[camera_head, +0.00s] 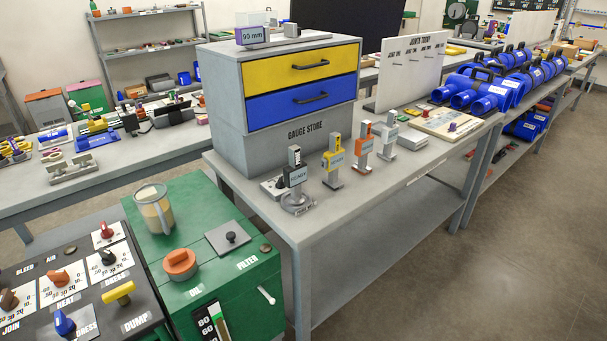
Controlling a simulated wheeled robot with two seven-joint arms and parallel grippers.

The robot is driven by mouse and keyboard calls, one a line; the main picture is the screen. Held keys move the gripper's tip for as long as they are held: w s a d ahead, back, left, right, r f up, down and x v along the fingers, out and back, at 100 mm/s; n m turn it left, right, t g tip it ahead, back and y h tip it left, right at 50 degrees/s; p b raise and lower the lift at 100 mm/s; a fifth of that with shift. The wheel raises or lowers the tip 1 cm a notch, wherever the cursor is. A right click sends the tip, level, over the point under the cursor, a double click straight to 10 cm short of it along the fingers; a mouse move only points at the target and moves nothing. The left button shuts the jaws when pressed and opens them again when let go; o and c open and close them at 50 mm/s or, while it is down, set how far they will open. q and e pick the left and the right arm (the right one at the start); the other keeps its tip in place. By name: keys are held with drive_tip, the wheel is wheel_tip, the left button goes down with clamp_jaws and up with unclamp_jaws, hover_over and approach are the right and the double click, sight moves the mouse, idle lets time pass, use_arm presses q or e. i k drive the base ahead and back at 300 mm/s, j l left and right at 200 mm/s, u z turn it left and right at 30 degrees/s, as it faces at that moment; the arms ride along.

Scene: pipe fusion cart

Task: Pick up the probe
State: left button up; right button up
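Several small upright gauge-like tools stand in a row on the grey table, in front of the gauge store. The nearest is a grey and black tool (295,175) with a small label, on a round base. Neither of my grippers is in view.
The gauge store (232,105) has a yellow drawer (300,66) and a blue drawer (300,98), both shut. A green cabinet (185,255) with an orange cap (180,263) and a clear jar (154,207) stands front left. The grey table's front right top (340,205) is clear.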

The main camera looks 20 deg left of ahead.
sight(295, 173)
drive_tip(key=i+j, duration=0.15)
drive_tip(key=i, duration=0.2)
drive_tip(key=i+u, duration=0.2)
drive_tip(key=u, duration=0.2)
drive_tip(key=i+u, duration=0.2)
drive_tip(key=u, duration=0.2)
drive_tip(key=i+u, duration=0.25)
drive_tip(key=u, duration=0.15)
